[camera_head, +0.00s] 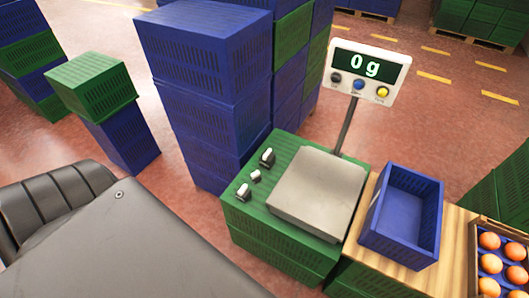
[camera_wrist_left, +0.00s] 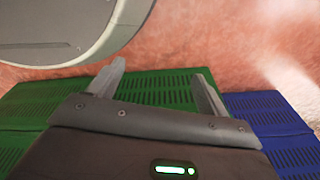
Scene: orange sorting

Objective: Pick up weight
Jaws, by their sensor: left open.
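Several small metallic weights stand in a row on a green crate (camera_head: 283,152), left of the scale: a larger one (camera_head: 267,156) at the back, a small one (camera_head: 255,175) in the middle and another (camera_head: 242,191) in front. In the head view my left gripper is out of frame. My right gripper is in neither view.
A blue open crate (camera_head: 405,215), empty, sits right of the scale on a wooden top (camera_head: 455,240). A box of oranges (camera_head: 475,262) is at the far right. Tall blue crate stacks (camera_head: 205,95) stand behind the weights. Red floor is open beyond.

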